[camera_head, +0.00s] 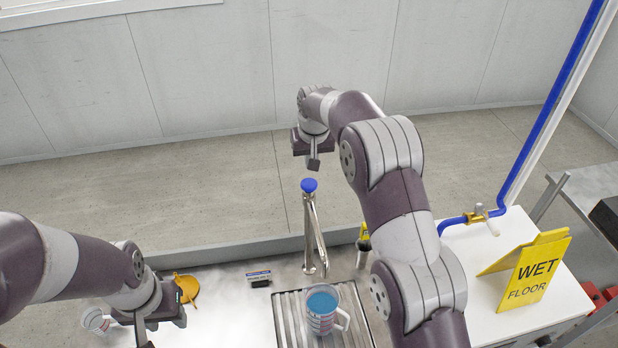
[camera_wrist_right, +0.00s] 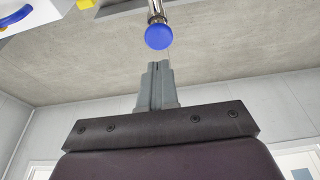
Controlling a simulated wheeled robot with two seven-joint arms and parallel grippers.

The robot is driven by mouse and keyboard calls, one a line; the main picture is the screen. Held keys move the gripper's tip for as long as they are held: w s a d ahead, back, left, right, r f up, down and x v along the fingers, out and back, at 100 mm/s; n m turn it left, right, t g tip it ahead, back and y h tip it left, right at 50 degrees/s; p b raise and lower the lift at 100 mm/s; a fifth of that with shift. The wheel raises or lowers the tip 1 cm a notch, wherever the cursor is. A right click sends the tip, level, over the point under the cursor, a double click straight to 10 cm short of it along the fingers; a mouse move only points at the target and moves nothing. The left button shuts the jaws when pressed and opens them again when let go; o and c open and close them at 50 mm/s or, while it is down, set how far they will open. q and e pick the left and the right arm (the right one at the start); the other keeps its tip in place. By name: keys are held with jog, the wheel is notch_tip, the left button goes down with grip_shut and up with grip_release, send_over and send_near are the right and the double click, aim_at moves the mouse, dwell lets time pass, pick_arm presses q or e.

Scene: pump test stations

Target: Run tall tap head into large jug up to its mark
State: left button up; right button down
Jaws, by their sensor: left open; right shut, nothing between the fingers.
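The tall tap (camera_head: 312,230) stands behind the drain grate, a slim chrome post with a blue round head (camera_head: 309,185) on top. The large jug (camera_head: 322,322) stands upright on the grate in front of the tap, with blue liquid visible inside; its mark cannot be read. My right gripper (camera_head: 314,163) is shut and empty, just beyond the blue head. In the right wrist view the shut fingers (camera_wrist_right: 158,72) point at the blue head (camera_wrist_right: 158,36), with a small gap apparent. My left gripper (camera_head: 146,338) is open and empty at lower left, partly cut off.
The ribbed drain grate (camera_head: 286,318) lies in the steel counter. A small clear cup (camera_head: 95,321) and a yellow-orange item (camera_head: 187,288) are near my left gripper. A small label stand (camera_head: 258,279) is left of the tap. A yellow wet floor sign (camera_head: 530,272) and blue pipe (camera_head: 560,85) are right.

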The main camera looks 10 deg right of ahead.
pick_arm(q)
jog(key=shift+f+p, duration=0.15)
jog(key=shift+p, duration=0.15)
pick_arm(e)
jog(key=shift+v, duration=2.45)
jog(key=shift+w, duration=0.1)
